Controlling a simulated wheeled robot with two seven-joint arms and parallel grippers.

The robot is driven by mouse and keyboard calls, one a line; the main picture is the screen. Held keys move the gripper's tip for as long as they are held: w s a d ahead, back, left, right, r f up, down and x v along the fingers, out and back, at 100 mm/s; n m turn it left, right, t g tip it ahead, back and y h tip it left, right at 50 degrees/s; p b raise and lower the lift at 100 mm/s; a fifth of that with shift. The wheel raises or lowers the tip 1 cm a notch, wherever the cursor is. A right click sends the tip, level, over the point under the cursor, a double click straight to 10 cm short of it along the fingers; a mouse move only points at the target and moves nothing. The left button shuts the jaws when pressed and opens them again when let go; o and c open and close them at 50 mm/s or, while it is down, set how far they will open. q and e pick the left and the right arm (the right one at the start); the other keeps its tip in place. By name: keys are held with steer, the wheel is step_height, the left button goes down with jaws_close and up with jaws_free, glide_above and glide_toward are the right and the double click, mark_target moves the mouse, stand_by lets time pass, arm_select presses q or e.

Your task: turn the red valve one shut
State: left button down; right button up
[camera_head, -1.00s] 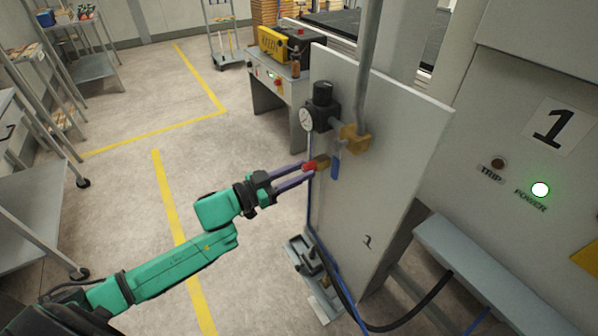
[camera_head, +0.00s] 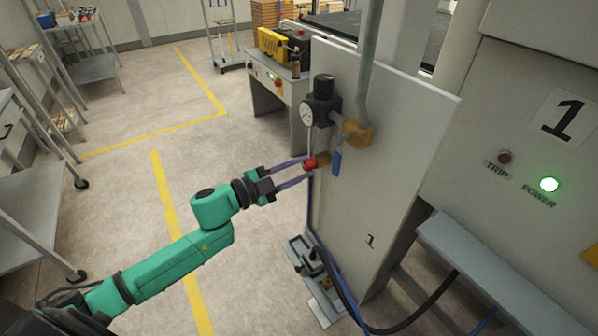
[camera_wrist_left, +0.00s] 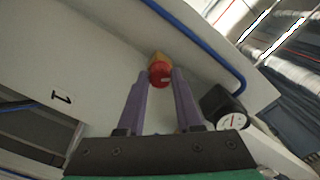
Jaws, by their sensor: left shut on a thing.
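The red valve (camera_head: 311,164) is a small red knob on a brass fitting at the left edge of the grey panel, below the pressure gauge (camera_head: 306,114). My left gripper (camera_head: 309,169) reaches it from the left, its two purple fingers shut on either side of the red knob. In the left wrist view, the red knob (camera_wrist_left: 159,75) sits between the fingertips (camera_wrist_left: 160,71), with the yellowish brass fitting behind it. The fingers partly cover the knob's sides. My right gripper is in no view.
A blue lever (camera_head: 337,162) hangs just right of the valve. The grey panel (camera_head: 395,170) carries a black regulator (camera_head: 322,100) and a pipe. A blue hose (camera_wrist_left: 200,42) runs near the fitting. Open floor lies left of the panel.

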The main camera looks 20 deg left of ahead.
arm_select(q)
steer(key=m+b, duration=0.2)
steer(key=m, duration=0.2)
steer(key=shift+f, duration=0.1)
steer(key=shift+m+b, duration=0.95)
steer(key=shift+m, duration=0.95)
steer(key=c, duration=0.6)
jaws_free()
steer(key=shift+s+a, duration=0.15)
steer(key=shift+a, duration=0.05)
steer(key=b+v, duration=0.2)
steer(key=v, duration=1.2)
steer(key=shift+s, duration=0.1)
